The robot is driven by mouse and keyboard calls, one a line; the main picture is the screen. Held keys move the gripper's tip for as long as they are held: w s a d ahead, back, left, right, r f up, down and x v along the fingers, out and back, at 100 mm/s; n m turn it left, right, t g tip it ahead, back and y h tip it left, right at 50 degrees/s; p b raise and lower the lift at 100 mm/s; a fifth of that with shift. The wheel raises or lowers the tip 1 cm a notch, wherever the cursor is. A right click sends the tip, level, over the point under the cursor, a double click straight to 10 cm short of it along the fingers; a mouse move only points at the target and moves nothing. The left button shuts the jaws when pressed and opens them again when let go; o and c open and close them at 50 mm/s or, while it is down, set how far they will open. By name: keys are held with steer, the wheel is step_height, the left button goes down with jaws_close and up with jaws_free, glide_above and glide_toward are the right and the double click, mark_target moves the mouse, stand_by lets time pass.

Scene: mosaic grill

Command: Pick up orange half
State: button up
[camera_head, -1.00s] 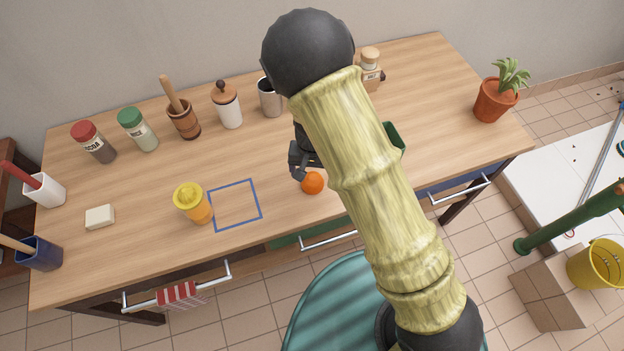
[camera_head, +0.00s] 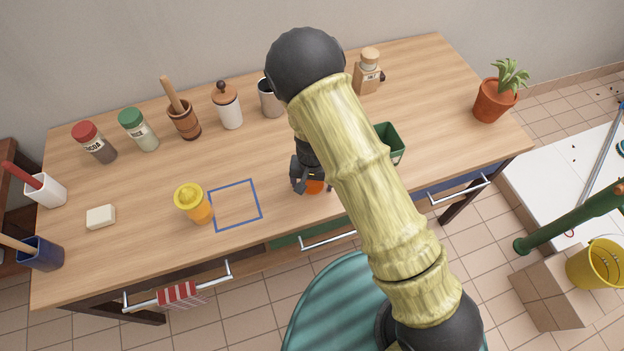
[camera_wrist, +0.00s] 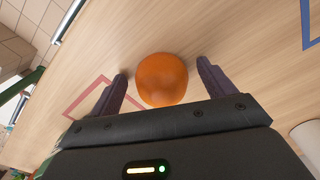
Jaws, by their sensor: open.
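The orange half (camera_wrist: 161,80) sits on the wooden counter (camera_wrist: 230,30). In the wrist view its rounded orange skin lies between my two open fingers, with a gap visible on each side. My gripper (camera_wrist: 163,82) is open and holds nothing. In the head view my gripper (camera_head: 308,186) is low over the counter and partly covers the orange half (camera_head: 316,188). I cannot tell from these views how deep the fingers reach around it.
A blue square outline (camera_head: 236,205) and a yellow juicer (camera_head: 193,203) lie to the left. A green container (camera_head: 389,143) stands right of my arm. Jars (camera_head: 93,142) and a mortar (camera_head: 183,118) line the back. The counter's front edge is close.

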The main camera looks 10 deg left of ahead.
stand_by(0.3)
steer(key=c, duration=0.9)
step_height(320, 180, up, 10)
stand_by(0.4)
